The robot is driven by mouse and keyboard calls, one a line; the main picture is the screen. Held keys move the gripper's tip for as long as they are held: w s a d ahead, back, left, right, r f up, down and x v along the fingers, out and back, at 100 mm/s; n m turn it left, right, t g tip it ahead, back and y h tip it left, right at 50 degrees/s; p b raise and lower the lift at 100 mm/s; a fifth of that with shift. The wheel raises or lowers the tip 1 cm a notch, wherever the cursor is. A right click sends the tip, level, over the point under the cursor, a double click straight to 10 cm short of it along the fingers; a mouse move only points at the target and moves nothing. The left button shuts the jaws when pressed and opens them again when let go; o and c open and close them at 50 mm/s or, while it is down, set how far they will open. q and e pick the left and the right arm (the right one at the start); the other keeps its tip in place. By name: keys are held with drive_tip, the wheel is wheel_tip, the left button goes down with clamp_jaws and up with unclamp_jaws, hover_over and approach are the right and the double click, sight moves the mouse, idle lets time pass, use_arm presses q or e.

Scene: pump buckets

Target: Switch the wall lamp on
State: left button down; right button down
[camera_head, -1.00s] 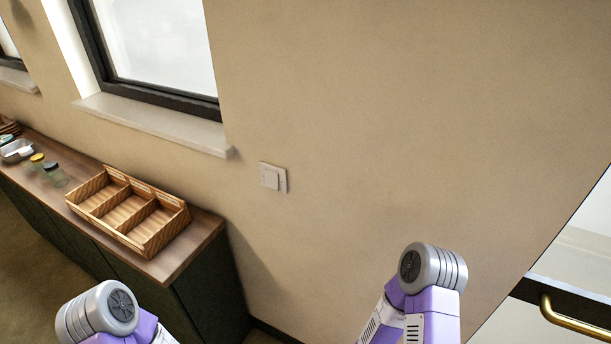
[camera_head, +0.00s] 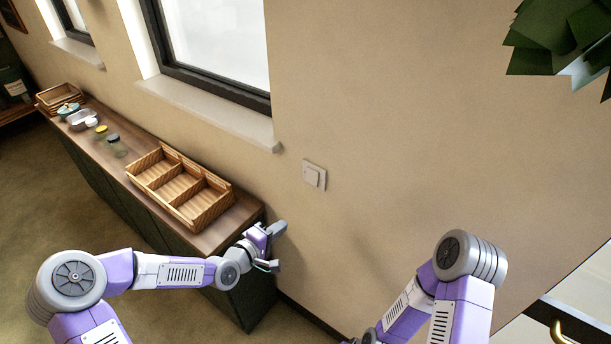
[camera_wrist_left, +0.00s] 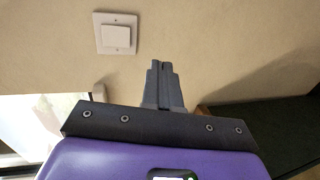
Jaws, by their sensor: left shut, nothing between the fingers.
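The wall switch (camera_head: 314,175), a pale square plate with a raised rocker, is on the beige wall right of the window. It also shows at the upper left of the left wrist view (camera_wrist_left: 116,34). My left gripper (camera_head: 280,228) is shut and empty, below and left of the switch in the head view. In the left wrist view its closed fingertips (camera_wrist_left: 161,66) point toward the wall, right of and below the switch, apart from it. My right arm (camera_head: 440,290) shows at the lower right; its gripper is out of view. I see no clear wall lamp.
A low cabinet (camera_head: 222,234) along the wall holds a wooden divided tray (camera_head: 178,186), jars (camera_head: 117,146) and dishes, close to my left forearm. A window sill (camera_head: 205,112) juts out left of the switch. Dark green leaf-like shapes (camera_head: 560,40) hang at the upper right.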

sight(312, 183)
use_arm(q)
drive_tip(key=shift+n+t+h, duration=0.3)
drive_tip(key=shift+t, duration=0.3)
drive_tip(key=r, duration=0.1)
drive_tip(key=w+r, duration=0.1)
drive_tip(key=r, duration=0.3)
drive_tip(key=shift+w+a, duration=0.25)
drive_tip(key=shift+a, duration=0.1)
use_arm(e)
drive_tip(key=shift+r, duration=0.45)
